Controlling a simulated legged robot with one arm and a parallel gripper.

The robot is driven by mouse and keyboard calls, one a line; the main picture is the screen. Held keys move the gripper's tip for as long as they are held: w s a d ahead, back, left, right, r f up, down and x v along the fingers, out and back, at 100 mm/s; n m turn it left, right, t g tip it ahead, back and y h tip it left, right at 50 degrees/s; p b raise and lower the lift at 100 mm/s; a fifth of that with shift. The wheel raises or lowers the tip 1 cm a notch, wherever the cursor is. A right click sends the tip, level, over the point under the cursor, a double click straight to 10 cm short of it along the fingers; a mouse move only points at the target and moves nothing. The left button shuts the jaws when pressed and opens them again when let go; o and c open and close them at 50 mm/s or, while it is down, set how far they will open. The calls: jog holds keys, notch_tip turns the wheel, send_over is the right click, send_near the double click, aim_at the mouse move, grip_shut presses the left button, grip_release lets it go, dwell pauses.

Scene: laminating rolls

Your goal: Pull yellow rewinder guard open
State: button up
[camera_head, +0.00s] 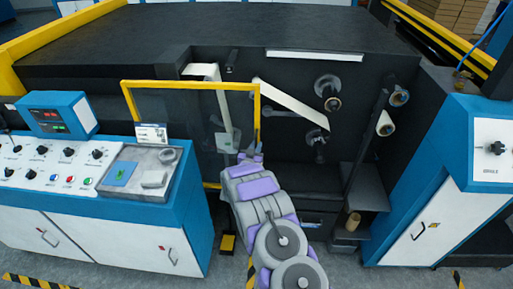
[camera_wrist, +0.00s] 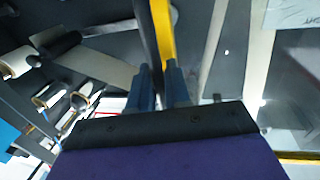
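The yellow-framed rewinder guard (camera_head: 190,86) is a clear panel standing across the left part of the dark machine front. Its right upright edge comes down to my gripper (camera_head: 256,150) in the head view. In the wrist view the yellow frame bar (camera_wrist: 165,30) and a dark bar beside it (camera_wrist: 148,40) run down between the two blue fingers of my gripper (camera_wrist: 161,85). The fingers are close together with the bar between them, and they look shut on it. The exact contact is partly hidden by the fingers.
A control console (camera_head: 75,185) with knobs and a screen stands at the left. A blue and white cabinet (camera_head: 440,215) stands at the right. Rollers (camera_head: 328,88) and a pale web (camera_head: 290,104) lie right of the guard. Some floor shows between console and cabinet.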

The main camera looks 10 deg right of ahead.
jog(key=shift+o, duration=1)
jog(key=p+v, duration=0.1)
jog(key=v, duration=1.6)
jog(key=shift+s+a, duration=0.1)
jog(key=shift+a, duration=0.05)
